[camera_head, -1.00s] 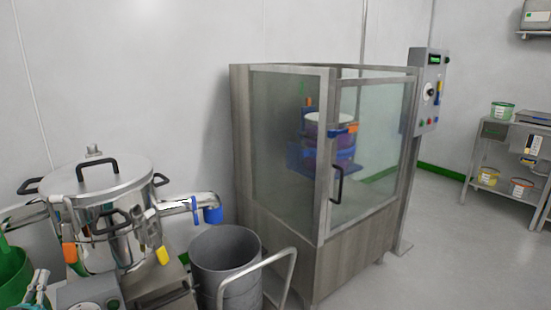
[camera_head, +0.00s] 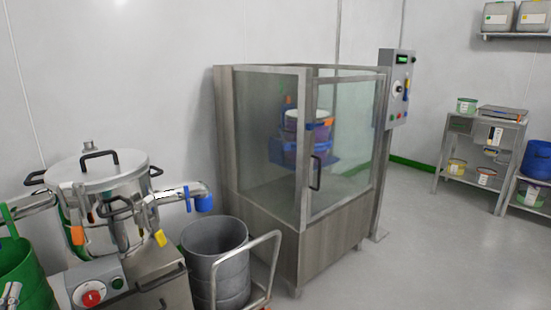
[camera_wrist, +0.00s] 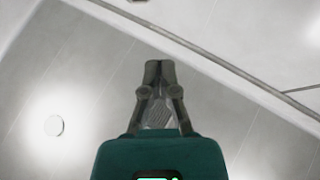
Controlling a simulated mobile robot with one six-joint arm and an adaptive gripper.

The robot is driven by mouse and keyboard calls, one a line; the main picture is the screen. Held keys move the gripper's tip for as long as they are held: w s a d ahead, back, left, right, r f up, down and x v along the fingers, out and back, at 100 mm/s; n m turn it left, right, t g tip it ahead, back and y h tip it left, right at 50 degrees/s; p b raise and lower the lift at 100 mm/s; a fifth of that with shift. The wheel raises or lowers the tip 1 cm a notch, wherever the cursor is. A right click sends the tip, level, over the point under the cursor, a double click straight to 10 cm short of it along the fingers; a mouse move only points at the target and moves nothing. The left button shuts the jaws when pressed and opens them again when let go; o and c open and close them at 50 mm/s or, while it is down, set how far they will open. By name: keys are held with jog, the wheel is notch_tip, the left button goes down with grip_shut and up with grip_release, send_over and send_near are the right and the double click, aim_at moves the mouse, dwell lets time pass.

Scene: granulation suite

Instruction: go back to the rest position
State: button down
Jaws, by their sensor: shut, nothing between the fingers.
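My gripper (camera_wrist: 158,68) shows in the wrist view, with its two dark fingertips together and nothing between them. It points toward a pale ceiling with a round light (camera_wrist: 54,125) at the left. My gripper and arm do not show in the head view.
A glass-walled cabinet (camera_head: 255,222) stands in the middle with its door closed and a blue-clamped drum (camera_head: 290,150) inside. A steel lidded vessel (camera_head: 95,168), a grey bin (camera_head: 215,265) on a cart and a green bucket (camera_head: 22,280) crowd the lower left. Grey floor (camera_head: 425,250) is open at the right.

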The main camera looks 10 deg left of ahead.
jog(key=w+d+f+m+g+h, duration=0.2)
jog(key=w+d+f+h, duration=0.25)
jog(key=w+d, duration=0.5)
jog(key=w+d+f+m+g+h, duration=0.1)
jog(key=w+d+f+g+h, duration=0.3)
jog(key=w+d, duration=0.6)
jog(key=w+d+f+m+g+h, duration=0.1)
jog(key=w+d+f+g+h, duration=0.15)
jog(key=w+d, duration=0.5)
jog(key=w+d+f+g+h, duration=0.2)
jog(key=w+d+f+h, duration=0.15)
jog(key=d, duration=0.75)
jog(key=d+f+g, duration=0.3)
jog(key=d+f, duration=0.1)
jog(key=d, duration=0.6)
jog(key=d+f+g, duration=0.4)
jog(key=d+f, duration=0.1)
jog(key=d, duration=0.5)
jog(key=s+d+f+g+y, duration=0.25)
jog(key=s+d+y, duration=0.2)
jog(key=d, duration=0.35)
jog(key=s+d+f+g+y, duration=0.25)
jog(key=s+d, duration=0.25)
jog(key=d, duration=0.4)
notch_tip(320, 180, up, 36)
jog(key=p, duration=3.6)
jog(key=shift+w+a+r+n+g+y+p, duration=0.15)
jog(key=shift+w+r+n+g+y+p, duration=0.1)
jog(key=shift+n+g+y+p, duration=0.15)
